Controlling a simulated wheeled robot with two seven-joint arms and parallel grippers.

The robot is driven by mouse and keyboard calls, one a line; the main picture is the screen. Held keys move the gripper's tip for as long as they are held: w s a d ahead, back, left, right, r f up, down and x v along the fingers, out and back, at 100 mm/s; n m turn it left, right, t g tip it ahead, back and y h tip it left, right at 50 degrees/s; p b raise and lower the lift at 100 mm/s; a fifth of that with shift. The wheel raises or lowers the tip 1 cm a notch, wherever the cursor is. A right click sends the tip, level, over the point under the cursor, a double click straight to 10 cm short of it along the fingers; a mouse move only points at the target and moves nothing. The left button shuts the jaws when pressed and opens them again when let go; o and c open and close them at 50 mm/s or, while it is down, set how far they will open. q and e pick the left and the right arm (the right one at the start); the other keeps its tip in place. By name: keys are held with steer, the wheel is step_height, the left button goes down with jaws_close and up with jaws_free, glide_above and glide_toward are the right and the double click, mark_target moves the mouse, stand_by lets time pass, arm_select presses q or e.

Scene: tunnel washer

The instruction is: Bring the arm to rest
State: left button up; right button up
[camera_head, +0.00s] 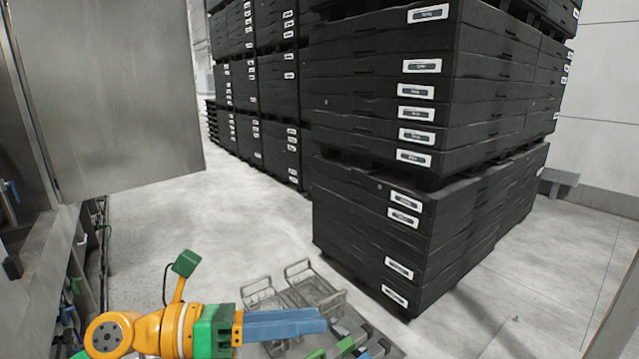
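My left arm comes in low from the left, orange with green parts. My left gripper (283,325) has blue fingers that point right, seen from the side, so the gap between them is hidden. It appears in front of grey metal baskets (312,288) with wire handles, which stand at the bottom middle. I see nothing clearly held in it. My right gripper does not show clearly in this view.
Tall stacks of black crates (375,225) with white labels fill the middle and right. A steel machine panel (115,95) stands at the left. Small green and blue parts (345,345) at the bottom edge are unclear. The grey floor (190,220) between is clear.

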arm_select(q)
steer(key=w+a+r+n+t+h, duration=0.25)
steer(key=r+n+t, duration=0.25)
steer(key=n+t, duration=0.8)
steer(key=w+a+f+n+t+y, duration=0.45)
steer(key=a+n+y, duration=0.25)
steer(key=n+y, duration=0.6)
steer(key=s+a+f+n+g+y, duration=0.1)
steer(key=a+f+n+g+y, duration=0.2)
steer(key=f+n, duration=0.4)
steer(key=s+a+f+n+g+y, duration=0.1)
steer(key=a+f+n+g+y, duration=0.2)
steer(key=f+n, duration=0.4)
steer(key=s+d+f+n+g, duration=0.1)
steer(key=s+f+n+g, duration=0.3)
steer(key=s+f+g, duration=1.25)
steer(key=s+f+t+b, duration=0.2)
steer(key=s+f+b, duration=0.2)
steer(key=f, duration=1)
steer(key=s+f+t+b, duration=0.25)
steer(key=f+b, duration=0.25)
steer(key=f, duration=0.9)
steer(key=s+a+f+g+b, duration=0.2)
steer(key=s+f+b, duration=0.3)
steer(key=s+f, duration=0.7)
step_height(320, 180, down, 4)
steer(key=shift+s+r+m, duration=0.1)
steer(key=shift+s+m, duration=0.2)
steer(key=shift+s, duration=0.1)
